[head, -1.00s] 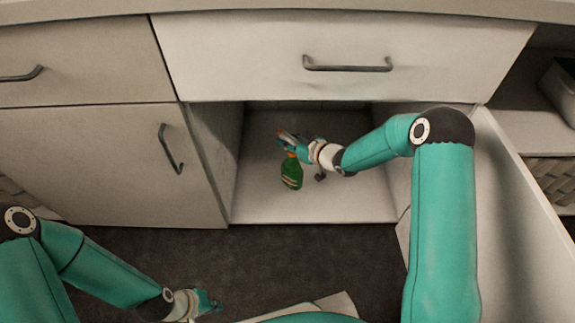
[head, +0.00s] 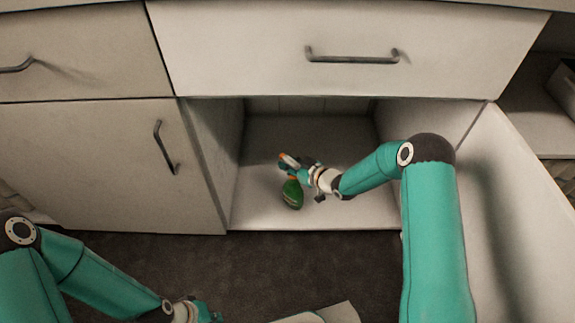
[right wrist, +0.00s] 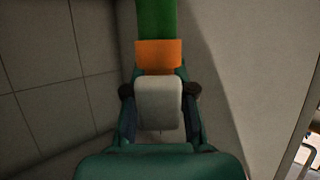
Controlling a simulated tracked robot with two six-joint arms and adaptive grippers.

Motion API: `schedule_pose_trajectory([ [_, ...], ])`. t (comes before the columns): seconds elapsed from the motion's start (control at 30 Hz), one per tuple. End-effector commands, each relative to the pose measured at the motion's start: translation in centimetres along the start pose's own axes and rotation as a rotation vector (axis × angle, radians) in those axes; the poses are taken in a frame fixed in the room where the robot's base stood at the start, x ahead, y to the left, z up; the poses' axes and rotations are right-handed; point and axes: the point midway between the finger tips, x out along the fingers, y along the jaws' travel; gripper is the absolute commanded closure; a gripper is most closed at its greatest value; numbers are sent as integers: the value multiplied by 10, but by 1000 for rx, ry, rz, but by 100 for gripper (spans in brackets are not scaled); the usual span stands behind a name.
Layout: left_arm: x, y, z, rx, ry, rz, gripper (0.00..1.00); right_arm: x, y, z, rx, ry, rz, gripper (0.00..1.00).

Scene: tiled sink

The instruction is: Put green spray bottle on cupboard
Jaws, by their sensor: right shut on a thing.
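The green spray bottle (head: 292,194) is in the open cupboard (head: 345,215), in front of its inner space, with its green body hanging down in the head view. My right gripper (head: 297,172) is shut on its upper part. In the right wrist view, the bottle's green body (right wrist: 155,18), orange collar (right wrist: 158,54) and pale head (right wrist: 159,105) show, with the head between the fingers of my right gripper (right wrist: 158,95). I cannot tell whether the bottle touches the cupboard floor. My left gripper (head: 208,313) is low at the bottom edge, partly cut off; its jaws are unclear.
A drawer with a dark handle (head: 352,57) is above the opening. A closed door (head: 110,165) is on the left, and an open door (head: 515,215) stands on the right beside my right arm. The cupboard floor around the bottle looks clear. Dark flooring (head: 240,262) lies in front.

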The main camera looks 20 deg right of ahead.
Motion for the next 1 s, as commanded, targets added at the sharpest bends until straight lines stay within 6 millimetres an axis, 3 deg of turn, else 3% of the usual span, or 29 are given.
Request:
schedule_pose_trajectory([
  [0.07,1,0,0,0,0,0,100,0,0,-1,-1,4,0,100],
  [0.1,1,0,0,0,0,0,100,0,0,1,0,0,-1,73],
  [0.23,0,0,0,0,0,0,100,0,0,0,0,0,-1,51],
  [0.67,-3,1,0,0,0,0,100,-6,-1,-1,2,-1,-1,51],
  [1.0,-26,9,0,0,0,0,100,-66,0,-4,4,-2,0,51],
])
